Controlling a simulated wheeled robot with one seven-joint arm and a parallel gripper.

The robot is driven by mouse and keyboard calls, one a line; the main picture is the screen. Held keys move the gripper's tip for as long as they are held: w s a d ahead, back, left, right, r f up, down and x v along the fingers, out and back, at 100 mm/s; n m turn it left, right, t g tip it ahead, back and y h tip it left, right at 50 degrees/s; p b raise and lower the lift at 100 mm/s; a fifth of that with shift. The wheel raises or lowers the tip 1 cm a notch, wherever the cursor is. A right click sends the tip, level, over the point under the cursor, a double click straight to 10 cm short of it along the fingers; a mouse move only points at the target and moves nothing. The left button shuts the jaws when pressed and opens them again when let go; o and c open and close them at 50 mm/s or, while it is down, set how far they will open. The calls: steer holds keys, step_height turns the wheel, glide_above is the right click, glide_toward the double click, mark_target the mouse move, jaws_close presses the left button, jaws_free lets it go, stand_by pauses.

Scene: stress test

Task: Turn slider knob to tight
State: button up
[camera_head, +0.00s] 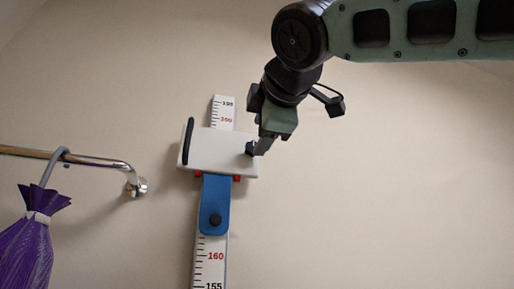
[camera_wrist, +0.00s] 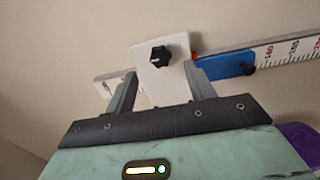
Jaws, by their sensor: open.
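A height gauge hangs on the wall, with a white slider plate (camera_head: 212,147) on its ruler. My gripper (camera_head: 263,147) is open and points down beside the knob. In the wrist view, the slider knob (camera_wrist: 160,55) lies ahead of my gripper (camera_wrist: 160,71), centred between the two spread fingertips. A gap shows on both sides of the knob. The white plate (camera_wrist: 171,82) is behind it. I cannot read any marking on the knob.
A blue bracket (camera_head: 216,192) with a second black knob (camera_head: 215,220) is below the slider. A numbered ruler strip (camera_head: 209,265) runs down from it. A chrome rail (camera_head: 90,158) with a purple bundle (camera_head: 27,250) is at left. The right wall is clear.

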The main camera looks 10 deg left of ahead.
steer(key=b+v, duration=0.3)
steer(key=v, duration=0.9)
steer(key=shift+s+d, duration=0.2)
steer(key=shift+s, duration=0.1)
steer(key=w+a+f+m+g+h, duration=0.1)
steer(key=w+f+g, duration=0.15)
steer(key=f, duration=0.95)
steer(key=w+a+f+m+g+h, duration=0.1)
steer(key=w+f+g, duration=0.15)
steer(key=f, duration=0.95)
steer(key=w+a+f+m+g+h, duration=0.1)
steer(key=a+f+m+g+h, duration=0.15)
steer(key=f, duration=1.05)
steer(key=s+d+f+m+g+h, duration=0.15)
steer(key=d+f, duration=0.25)
steer(key=f, duration=0.4)
steer(key=s+d+f+m+g, duration=0.1)
steer(key=d+f+m+g, duration=0.2)
steer(key=f, duration=0.5)
steer(key=s+d+f+m+g, duration=0.2)
steer(key=s+d+f+m, duration=0.1)
steer(key=d+f, duration=0.3)
steer(key=s+d+f+m+g+h, duration=0.1)
steer(key=s+d+f+m+g, duration=0.1)
steer(key=s+d+f, duration=0.4)
step_height(320, 180, down, 3)
steer(key=shift+d+r+m, duration=0.1)
steer(key=shift+d+m, duration=0.25)
steer(key=shift+m, duration=0.25)
